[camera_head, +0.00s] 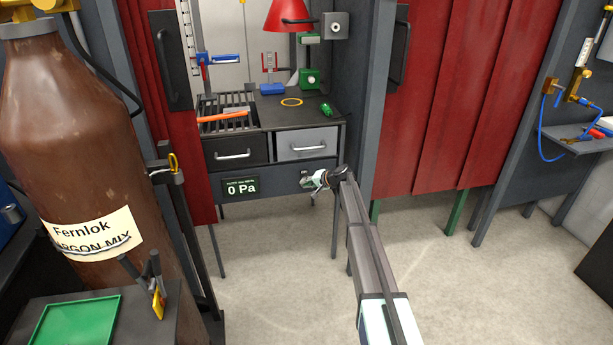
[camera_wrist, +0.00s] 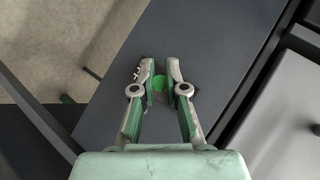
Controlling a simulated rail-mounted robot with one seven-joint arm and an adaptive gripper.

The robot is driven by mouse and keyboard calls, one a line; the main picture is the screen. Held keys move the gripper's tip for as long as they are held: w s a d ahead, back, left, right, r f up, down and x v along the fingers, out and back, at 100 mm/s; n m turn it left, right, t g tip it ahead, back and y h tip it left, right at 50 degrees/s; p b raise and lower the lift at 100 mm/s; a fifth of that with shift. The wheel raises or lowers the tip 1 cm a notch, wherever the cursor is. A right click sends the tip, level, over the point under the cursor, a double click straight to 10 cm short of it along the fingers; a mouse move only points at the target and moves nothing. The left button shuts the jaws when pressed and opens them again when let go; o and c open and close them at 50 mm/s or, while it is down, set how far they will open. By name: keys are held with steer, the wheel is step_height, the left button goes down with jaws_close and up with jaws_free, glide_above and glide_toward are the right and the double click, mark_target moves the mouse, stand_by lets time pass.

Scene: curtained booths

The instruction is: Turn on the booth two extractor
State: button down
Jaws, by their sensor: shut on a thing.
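The booth's dark front panel (camera_head: 262,180) carries a small display (camera_head: 241,187) that reads "0 Pa". A red extractor hood (camera_head: 287,15) with a dark handle hangs above the booth's bench. My gripper (camera_head: 308,183) is at the right part of the front panel, below the grey drawer. In the wrist view my gripper (camera_wrist: 160,70) has its two fingers on either side of a round green knob (camera_wrist: 159,84) on the dark panel, shut on it. The fingers hide the knob's sides, so its turn position cannot be told.
A grey drawer (camera_head: 306,145) and a dark drawer (camera_head: 236,151) sit above the panel. Red curtains (camera_head: 455,95) flank the booth. A large brown gas cylinder (camera_head: 85,150) and a green tray (camera_head: 75,322) stand at the left. The floor in front is clear.

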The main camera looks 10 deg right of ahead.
steer(key=shift+w+r+m+g+p, duration=0.25)
steer(key=shift+r+m+g+p, duration=0.45)
steer(key=shift+p, duration=0.95)
steer(key=shift+f+n+g, duration=0.2)
steer(key=shift+n+g, duration=0.1)
steer(key=shift+g, duration=0.1)
steer(key=c, duration=1.2)
jaws_free()
steer(key=shift+s, duration=0.1)
steer(key=v, duration=1.2)
steer(key=shift+a, duration=0.15)
steer(key=shift+r, duration=0.1)
